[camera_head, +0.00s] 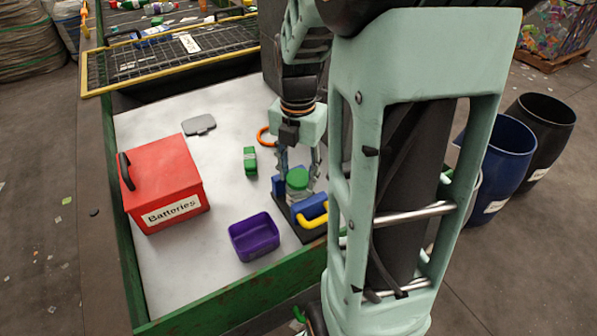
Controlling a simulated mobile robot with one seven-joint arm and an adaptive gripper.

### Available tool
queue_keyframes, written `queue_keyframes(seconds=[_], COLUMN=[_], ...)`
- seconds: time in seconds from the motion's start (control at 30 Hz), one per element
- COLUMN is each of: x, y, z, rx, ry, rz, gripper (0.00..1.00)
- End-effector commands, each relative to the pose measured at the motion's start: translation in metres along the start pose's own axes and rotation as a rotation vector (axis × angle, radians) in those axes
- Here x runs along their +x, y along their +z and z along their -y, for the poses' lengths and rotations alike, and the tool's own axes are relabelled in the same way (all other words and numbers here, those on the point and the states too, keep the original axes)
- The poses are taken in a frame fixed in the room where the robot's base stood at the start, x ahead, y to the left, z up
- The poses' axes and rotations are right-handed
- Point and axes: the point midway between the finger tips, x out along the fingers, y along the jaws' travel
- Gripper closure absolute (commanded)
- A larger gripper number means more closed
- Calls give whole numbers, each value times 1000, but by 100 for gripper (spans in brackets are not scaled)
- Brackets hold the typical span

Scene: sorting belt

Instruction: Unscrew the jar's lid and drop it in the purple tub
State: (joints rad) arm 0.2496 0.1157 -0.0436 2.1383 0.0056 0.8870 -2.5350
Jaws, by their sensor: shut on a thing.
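The jar (298,193) stands upright in a blue clamp (311,205) with a yellow handle on a dark base. Its green lid (297,178) is at the top of the jar. My gripper (298,174) points down over the jar, its fingers on either side of the lid and shut on it. Whether the lid's thread is loose cannot be seen. The purple tub (236,231) sits open and empty on the pale table, to the left of the clamp and nearer the front edge.
A red batteries box (165,178) stands at the left. A green object (250,161), an orange ring (265,136) and a grey plate (199,124) lie on the table (222,190). A green rim (222,296) edges the table.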

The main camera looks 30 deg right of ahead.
Motion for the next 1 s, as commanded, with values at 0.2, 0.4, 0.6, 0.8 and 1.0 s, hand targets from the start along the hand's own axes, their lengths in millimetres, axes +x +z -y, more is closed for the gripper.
queue_keyframes(seconds=[0.2,0.4,0.6,0.8,1.0], x=[3,3,3,3,2], y=[-2,-3,-3,-3,-2], z=[0,0,0,0,0], rx=[-172,-361,-401,-399,-397], ry=[-1,-1,-1,-1,0], rz=[-6,-7,-8,-8,-4], gripper=[82,82,82,52,40])
